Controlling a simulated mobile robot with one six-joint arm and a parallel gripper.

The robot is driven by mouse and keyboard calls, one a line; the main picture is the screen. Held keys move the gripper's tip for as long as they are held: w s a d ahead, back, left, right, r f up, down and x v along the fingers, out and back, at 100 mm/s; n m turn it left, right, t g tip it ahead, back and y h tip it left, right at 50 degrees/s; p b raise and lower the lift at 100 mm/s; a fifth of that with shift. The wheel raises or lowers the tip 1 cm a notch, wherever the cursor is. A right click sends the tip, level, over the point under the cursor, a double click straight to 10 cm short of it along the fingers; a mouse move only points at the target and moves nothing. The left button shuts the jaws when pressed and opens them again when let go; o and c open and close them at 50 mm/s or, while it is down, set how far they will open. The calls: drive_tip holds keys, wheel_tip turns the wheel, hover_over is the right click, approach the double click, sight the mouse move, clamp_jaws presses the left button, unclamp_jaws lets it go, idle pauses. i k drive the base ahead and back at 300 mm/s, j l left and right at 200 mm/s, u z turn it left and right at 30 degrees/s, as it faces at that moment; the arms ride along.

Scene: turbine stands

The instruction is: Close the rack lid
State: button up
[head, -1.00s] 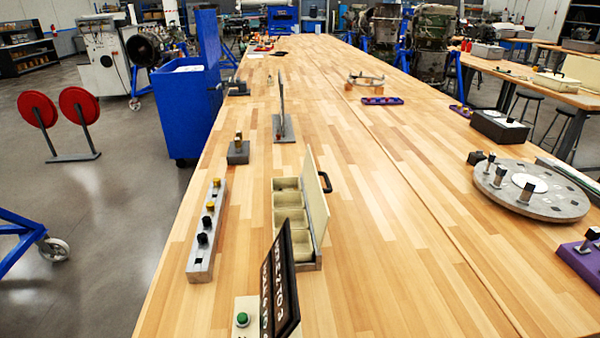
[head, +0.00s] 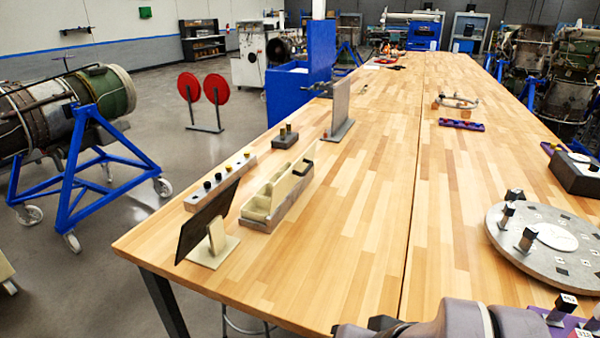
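The cream rack (head: 255,213) stands on the wooden table, left of the middle in the head view, on a grey base. It has a row of open compartments. The hinge cannot be made out. My grey arm parts show at the bottom right edge, well apart from the rack. My gripper is not in view.
A dark sign (head: 207,220) on a cream stand is just in front of the rack. An upright grey panel (head: 340,107) stands behind. The table (head: 350,230) right of the rack is clear up to a round plate (head: 555,250).

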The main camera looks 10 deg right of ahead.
sight(282, 186)
drive_tip(key=i+j+z, duration=0.2)
drive_tip(key=j+z, duration=0.25)
drive_tip(key=j, duration=0.2)
drive_tip(key=i+j+z, duration=0.1)
drive_tip(key=j+z, duration=0.35)
drive_tip(key=j, duration=0.2)
drive_tip(key=j+z, duration=0.5)
drive_tip(key=j, duration=0.2)
drive_tip(key=j+z, duration=0.35)
drive_tip(key=j, duration=0.35)
drive_tip(key=i+j, duration=0.25)
drive_tip(key=i, duration=0.05)
